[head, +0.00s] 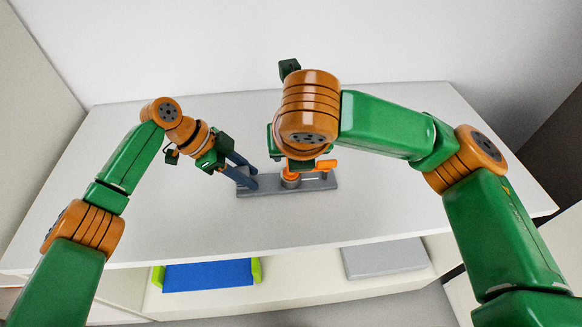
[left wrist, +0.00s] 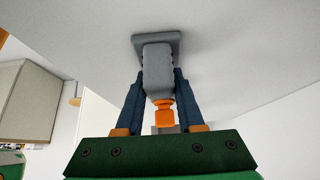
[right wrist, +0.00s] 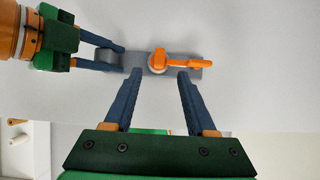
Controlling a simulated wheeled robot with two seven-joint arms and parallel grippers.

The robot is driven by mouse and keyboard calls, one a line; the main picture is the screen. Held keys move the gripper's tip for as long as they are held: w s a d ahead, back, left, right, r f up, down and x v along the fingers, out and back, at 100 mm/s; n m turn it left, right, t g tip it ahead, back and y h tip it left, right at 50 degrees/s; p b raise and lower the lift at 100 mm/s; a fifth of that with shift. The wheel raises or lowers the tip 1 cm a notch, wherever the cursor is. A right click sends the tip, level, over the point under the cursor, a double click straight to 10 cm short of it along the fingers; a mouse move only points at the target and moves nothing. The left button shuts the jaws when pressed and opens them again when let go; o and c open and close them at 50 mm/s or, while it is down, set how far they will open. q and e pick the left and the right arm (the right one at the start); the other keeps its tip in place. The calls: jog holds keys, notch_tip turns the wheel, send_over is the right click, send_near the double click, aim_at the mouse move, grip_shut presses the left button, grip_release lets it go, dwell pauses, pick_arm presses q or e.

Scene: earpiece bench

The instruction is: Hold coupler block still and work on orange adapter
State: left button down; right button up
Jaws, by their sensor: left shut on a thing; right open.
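The grey coupler block (head: 262,190) lies on the white table; its end fills the space between the fingers in the left wrist view (left wrist: 157,70). The orange adapter (right wrist: 175,61) sits on the block's round seat, its arm pointing right in the right wrist view; it also shows in the head view (head: 326,165). My left gripper (head: 248,178) is shut on the block's left end. My right gripper (right wrist: 155,73) is open and empty, its fingertips just short of the adapter. In the head view my right arm hides part of the adapter and the right fingers.
The white table top (head: 420,205) is clear around the block. Below its front edge, a shelf holds a blue bin with green ends (head: 208,275) and a flat grey box (head: 385,260).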

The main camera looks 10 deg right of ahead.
pick_arm(q)
jog(key=shift+s+f, duration=0.1)
jog(key=shift+f, duration=0.05)
jog(key=shift+c, duration=2.2)
grip_release()
jog(key=shift+w+a, duration=0.1)
jog(key=shift+w, duration=0.1)
pick_arm(e)
jog(key=v, duration=0.2)
jog(key=shift+s+r, duration=0.15)
jog(key=shift+r, duration=0.15)
